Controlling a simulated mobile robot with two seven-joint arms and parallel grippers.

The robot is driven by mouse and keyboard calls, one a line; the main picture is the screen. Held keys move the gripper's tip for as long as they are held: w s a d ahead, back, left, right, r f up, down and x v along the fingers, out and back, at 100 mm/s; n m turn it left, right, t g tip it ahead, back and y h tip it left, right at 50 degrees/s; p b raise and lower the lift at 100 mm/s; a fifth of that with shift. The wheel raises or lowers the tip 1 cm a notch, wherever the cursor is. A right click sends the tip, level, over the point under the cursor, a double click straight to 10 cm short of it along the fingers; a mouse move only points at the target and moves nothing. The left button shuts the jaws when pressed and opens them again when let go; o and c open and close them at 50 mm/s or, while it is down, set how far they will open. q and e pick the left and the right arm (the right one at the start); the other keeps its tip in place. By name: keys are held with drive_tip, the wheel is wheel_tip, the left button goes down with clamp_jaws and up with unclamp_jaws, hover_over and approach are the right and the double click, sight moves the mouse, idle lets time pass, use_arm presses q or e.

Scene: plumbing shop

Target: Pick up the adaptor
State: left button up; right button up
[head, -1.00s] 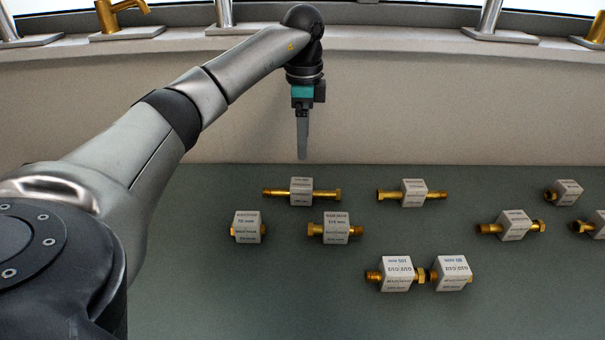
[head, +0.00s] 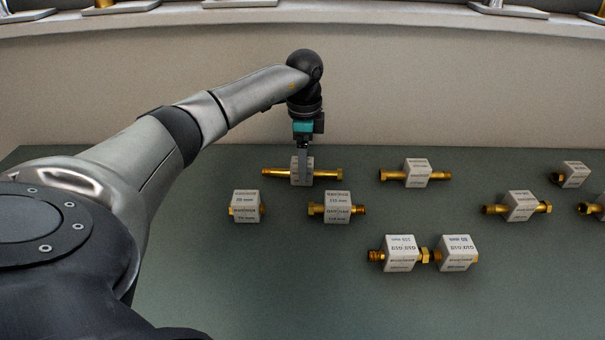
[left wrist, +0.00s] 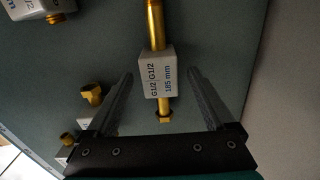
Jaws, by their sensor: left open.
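The adaptor (head: 326,174) under my left gripper is a long brass piece with a white printed label block round its middle, lying on the grey-green table. In the left wrist view the adaptor (left wrist: 158,75) lies lengthwise between the finger lines, its label reading G1/2 and 185 mm. My left gripper (head: 303,172) points down and hides part of the label block. In the left wrist view its fingers (left wrist: 160,85) are spread, one on each side of the adaptor, with visible gaps. The right gripper does not show.
Nearby lie other labelled brass adaptors: a short one (head: 247,206), a 115 mm one (head: 337,206) in front, and one to the right (head: 416,172). More lie further right and in front. The table (head: 230,290) is clear at the front left. A pale wall (head: 430,85) rises behind.

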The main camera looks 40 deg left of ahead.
use_arm(q)
wheel_tip(320, 180, down, 3)
drive_tip(key=shift+r, duration=0.15)
clamp_jaws()
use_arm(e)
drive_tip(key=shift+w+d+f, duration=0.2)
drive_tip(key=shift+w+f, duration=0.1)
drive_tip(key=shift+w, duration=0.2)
